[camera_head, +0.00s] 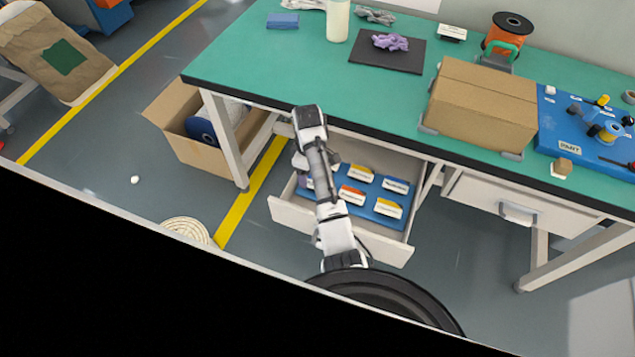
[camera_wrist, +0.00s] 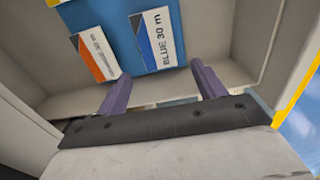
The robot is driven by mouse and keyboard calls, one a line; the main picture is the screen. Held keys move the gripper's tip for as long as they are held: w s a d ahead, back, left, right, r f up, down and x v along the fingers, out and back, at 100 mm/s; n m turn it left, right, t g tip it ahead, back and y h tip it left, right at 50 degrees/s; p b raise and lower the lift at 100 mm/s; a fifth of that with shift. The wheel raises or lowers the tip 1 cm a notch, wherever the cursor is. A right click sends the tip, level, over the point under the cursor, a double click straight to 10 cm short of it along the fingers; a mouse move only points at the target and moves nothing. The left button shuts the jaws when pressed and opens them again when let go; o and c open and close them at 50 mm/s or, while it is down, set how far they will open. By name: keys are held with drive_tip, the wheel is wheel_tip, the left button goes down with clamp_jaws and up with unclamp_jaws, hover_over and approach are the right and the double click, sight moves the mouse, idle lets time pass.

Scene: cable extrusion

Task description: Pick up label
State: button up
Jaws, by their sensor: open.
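The drawer (camera_head: 365,245) under the bench is pulled open. A blue insert (camera_head: 372,203) in it holds several small white labels with coloured stripes: yellow (camera_head: 361,173), blue (camera_head: 397,185), orange-red (camera_head: 352,195) and another yellow (camera_head: 388,208). In the wrist view, a label with a blue stripe reading "BLUE 30 m" (camera_wrist: 157,41) lies beyond the fingertips, with an orange-striped label (camera_wrist: 94,56) to its left. My gripper (camera_wrist: 160,75) is open, with its two purple fingers apart and nothing between them. In the head view my arm hides part of the drawer and most of my gripper.
The green bench top (camera_head: 300,75) is above and behind the drawer. A closed cardboard box (camera_head: 483,105) and a blue tray (camera_head: 560,125) stand on it. An open carton (camera_head: 185,150) sits on the floor left of the drawer. A coiled rope (camera_head: 187,229) lies nearby.

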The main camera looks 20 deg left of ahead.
drive_tip(key=shift+a+f, duration=0.1)
drive_tip(key=shift+f, duration=1.35)
drive_tip(key=shift+f, duration=0.25)
drive_tip(key=c, duration=0.9)
